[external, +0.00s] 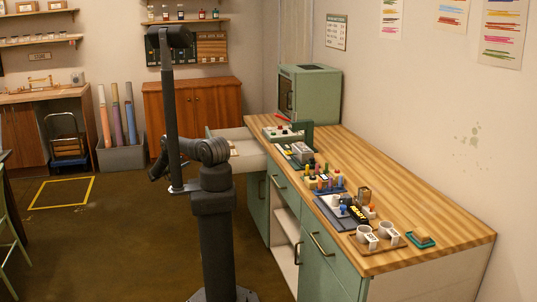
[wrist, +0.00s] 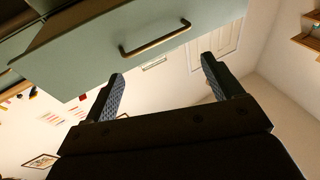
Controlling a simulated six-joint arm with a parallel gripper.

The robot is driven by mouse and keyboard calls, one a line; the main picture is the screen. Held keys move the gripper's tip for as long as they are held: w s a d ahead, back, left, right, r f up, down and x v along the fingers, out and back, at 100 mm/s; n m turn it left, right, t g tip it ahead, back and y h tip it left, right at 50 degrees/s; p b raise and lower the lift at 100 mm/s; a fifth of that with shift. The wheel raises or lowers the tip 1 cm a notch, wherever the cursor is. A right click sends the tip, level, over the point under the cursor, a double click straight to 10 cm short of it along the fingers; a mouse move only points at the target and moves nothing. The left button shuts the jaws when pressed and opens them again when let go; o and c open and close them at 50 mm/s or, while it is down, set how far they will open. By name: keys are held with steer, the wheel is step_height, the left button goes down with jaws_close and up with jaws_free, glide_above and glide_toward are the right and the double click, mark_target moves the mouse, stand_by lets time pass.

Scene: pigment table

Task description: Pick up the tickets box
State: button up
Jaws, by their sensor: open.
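I cannot pick out a box marked as tickets in either view. An open, pale drawer (external: 238,148) sticks out at the far left end of the counter, with a small item in it too small to name. My gripper (wrist: 162,68) is open and empty in the wrist view. Its two fingers point toward a green drawer front (wrist: 115,48) with a bronze handle (wrist: 155,38). They look apart from it. In the external view my arm is raised upright left of the counter, and its fingers cannot be made out there.
The wooden counter (external: 440,236) holds a green cabinet (external: 316,92), a rack of small colored bottles (external: 325,184), a dark tray marked READY (external: 335,215), white cups (external: 363,232) and a green dish (external: 422,240). The counter's right side is bare. Open floor lies left of my arm.

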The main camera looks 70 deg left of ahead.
step_height(320, 180, up, 26)
steer(key=w+a+r+n+g+y, duration=0.2)
steer(key=w+a+n+g+y, duration=0.4)
steer(key=a, duration=0.4)
steer(key=w+a+r+n+g+y, duration=0.2)
steer(key=w+a+n+g+y, duration=0.15)
steer(key=a+g, duration=0.5)
steer(key=w+d+f+n+g+h, duration=0.25)
steer(key=w+d+h, duration=0.45)
steer(key=w+d, duration=0.45)
steer(key=w+d+f+n+g+h, duration=0.1)
steer(key=w+d+f+g+h, duration=0.15)
steer(key=w+d+h, duration=0.85)
steer(key=a+f+y, duration=0.1)
steer(key=f, duration=0.4)
steer(key=w+a+f+y, duration=0.1)
steer(key=f, duration=0.4)
steer(key=f+y, duration=0.1)
steer(key=f, duration=0.4)
steer(key=shift+w+a+f+t, duration=0.25)
steer(key=shift+w+a, duration=0.15)
steer(key=shift+s+a+f, duration=0.1)
steer(key=shift+a+f, duration=0.05)
steer(key=shift+f, duration=0.85)
steer(key=shift+s+a+f, duration=0.1)
steer(key=shift+a+f, duration=0.05)
steer(key=shift+f, duration=0.9)
steer(key=shift+a+f, duration=0.15)
steer(key=shift+f, duration=0.85)
steer(key=c, duration=1.2)
